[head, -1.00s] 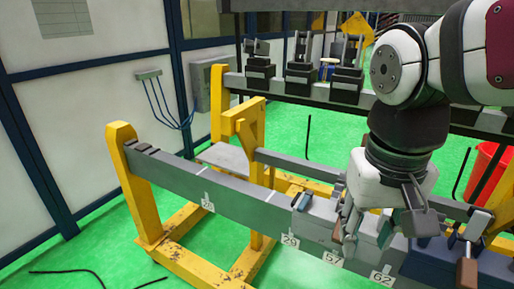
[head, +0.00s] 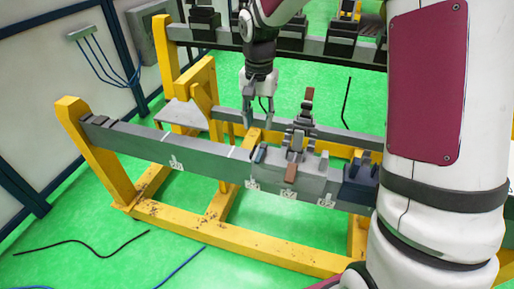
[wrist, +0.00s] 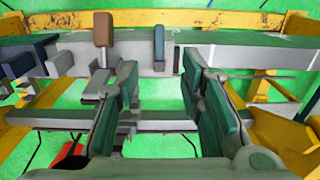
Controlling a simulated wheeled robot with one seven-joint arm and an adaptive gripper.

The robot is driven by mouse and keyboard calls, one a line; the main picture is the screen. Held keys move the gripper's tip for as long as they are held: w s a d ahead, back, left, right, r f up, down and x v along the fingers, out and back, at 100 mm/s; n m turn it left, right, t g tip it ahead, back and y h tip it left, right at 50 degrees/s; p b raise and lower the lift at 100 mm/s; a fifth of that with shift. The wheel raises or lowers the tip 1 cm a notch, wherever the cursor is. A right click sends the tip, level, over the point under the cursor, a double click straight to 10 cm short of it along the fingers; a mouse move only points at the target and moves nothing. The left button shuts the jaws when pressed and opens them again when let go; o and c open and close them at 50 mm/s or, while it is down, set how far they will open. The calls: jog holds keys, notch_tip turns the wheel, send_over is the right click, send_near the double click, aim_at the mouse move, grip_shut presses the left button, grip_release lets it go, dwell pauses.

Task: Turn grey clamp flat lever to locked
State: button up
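My gripper (head: 258,123) hangs open and empty behind the front beam, left of the clamps. In the wrist view its two green-padded fingers (wrist: 155,105) are wide apart with nothing between them. On the beam, a grey clamp (head: 299,140) has a brown-ended lever (head: 290,172) over the front side. It also shows in the wrist view as a brown handle (wrist: 103,30). A blue lever (head: 258,153) lies left of it, seen also in the wrist view (wrist: 159,45). An upright part with a brown tip (head: 309,94) rises behind. Which lever is the flat one I cannot tell.
The grey beam (head: 215,149) on yellow supports (head: 95,150) carries number plates. A dark blue block (head: 359,188) sits right of the clamps, partly behind my arm. A second rail with dark clamps (head: 288,35) runs behind.

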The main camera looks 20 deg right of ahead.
aim_at(258, 157)
notch_tip(258, 157, down, 13)
jog(key=shift+s+r+p, duration=0.1)
jog(key=shift+p, duration=0.3)
grip_shut()
